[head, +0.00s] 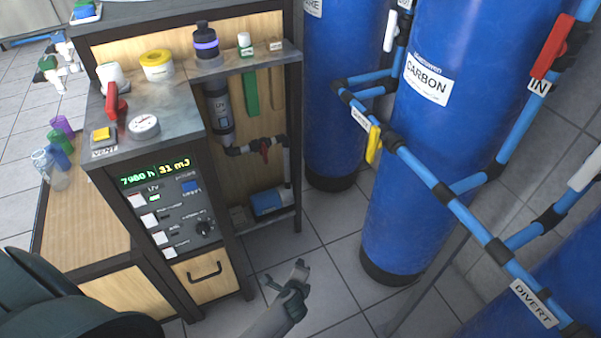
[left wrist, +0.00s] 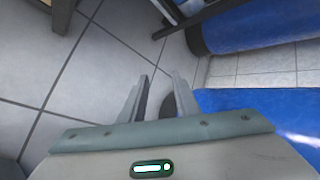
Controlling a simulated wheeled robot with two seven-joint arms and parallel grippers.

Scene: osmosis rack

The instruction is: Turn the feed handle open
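No handle in view carries a "feed" label that I can read. A yellow handle (head: 374,144) sits on the blue pipe beside a small white tag (head: 360,117) too small to read surely. A red handle (head: 548,46) stands on the pipe above the "IN" tag (head: 538,86). A white handle (head: 390,31) is at the top, and another white one (head: 586,170) at the right edge. My left gripper (head: 285,272) is open and empty, low over the floor and well below the yellow handle. Its fingers also show in the left wrist view (left wrist: 160,92). My right gripper is not in view.
Blue tanks stand at the right, one marked "CARBON" (head: 428,79). A pipe with a "DIVERT" tag (head: 534,303) crosses the lower right. The bench at left holds a display panel (head: 167,207), a gauge (head: 144,126) and a red lever (head: 115,103). Tiled floor (head: 333,273) between is clear.

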